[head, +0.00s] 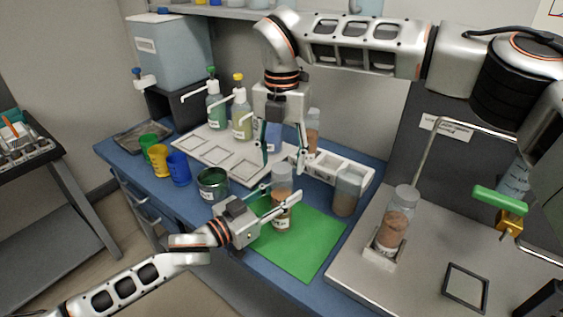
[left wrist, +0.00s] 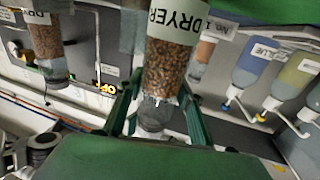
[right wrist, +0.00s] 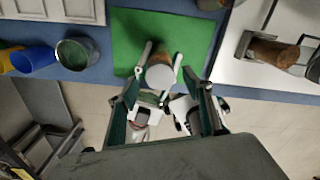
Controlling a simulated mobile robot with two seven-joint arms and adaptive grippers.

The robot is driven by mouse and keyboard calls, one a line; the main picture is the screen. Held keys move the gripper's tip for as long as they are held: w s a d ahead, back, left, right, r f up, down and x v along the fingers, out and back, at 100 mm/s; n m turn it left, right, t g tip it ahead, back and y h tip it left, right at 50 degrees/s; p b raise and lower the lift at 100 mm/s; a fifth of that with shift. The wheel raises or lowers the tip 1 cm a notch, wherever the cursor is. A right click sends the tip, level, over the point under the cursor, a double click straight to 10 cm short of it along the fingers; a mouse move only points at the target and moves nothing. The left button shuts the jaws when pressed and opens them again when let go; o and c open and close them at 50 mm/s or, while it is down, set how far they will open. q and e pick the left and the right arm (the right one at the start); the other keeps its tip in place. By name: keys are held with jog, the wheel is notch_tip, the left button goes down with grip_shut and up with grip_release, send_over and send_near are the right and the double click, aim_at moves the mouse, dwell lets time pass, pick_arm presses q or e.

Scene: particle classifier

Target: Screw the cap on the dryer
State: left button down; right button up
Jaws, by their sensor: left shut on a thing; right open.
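The dryer bottle (head: 281,217), clear with brown pellets and a white label, is upright over the green mat (head: 312,243). Its label reads DRYER in the left wrist view (left wrist: 172,68). My left gripper (head: 284,198) is shut around the bottle's body. A pale round top, which looks like the cap (right wrist: 161,75), shows at the bottle's upper end in the right wrist view; I cannot tell whether it is screwed tight. My right gripper (head: 285,160) is open, pointing down just above the bottle, with nothing between its fingers.
A white rack (head: 325,176) with other bottles stands behind. A similar bottle (head: 393,225) sits in a holder on the right bench. A green tin (head: 212,184) and coloured cups (head: 178,167) stand to the left. The green mat's right part is clear.

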notch_tip(320, 180, up, 11)
jog(key=shift+f, duration=0.2)
pick_arm(q)
jog(key=c, duration=1.3)
grip_release()
jog(key=shift+o, duration=0.2)
jog(key=shift+a, duration=0.1)
jog(key=v, duration=1.2)
